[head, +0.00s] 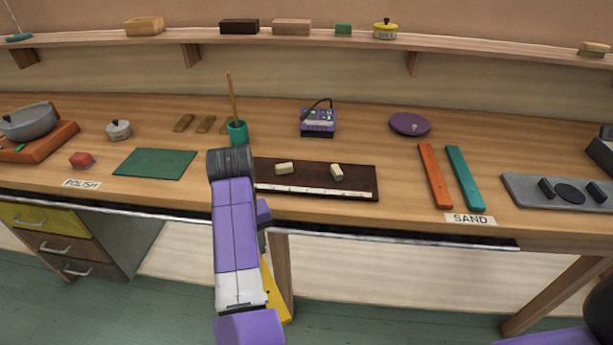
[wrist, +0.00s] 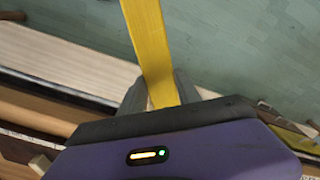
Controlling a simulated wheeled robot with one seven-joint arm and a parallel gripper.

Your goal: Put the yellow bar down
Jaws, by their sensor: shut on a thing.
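The yellow bar (wrist: 150,45) is long and flat, and in the wrist view it sticks out from between the fingers of my gripper (wrist: 157,93), which is shut on it. The bar stretches away toward the top of that view, with the green floor behind it. In the head view only a strip of the yellow bar (head: 273,290) shows, low beside my arm, in front of the bench and below its top. My arm hides the gripper's fingers and the rest of the bar there.
The bench (head: 360,230) has an orange bar (head: 434,175) and a teal bar (head: 464,178) at right, above a SAND label (head: 468,219). A dark board (head: 315,178) with two pale blocks lies mid-bench. A green mat (head: 155,163) lies left. Bare wood shows between board and orange bar.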

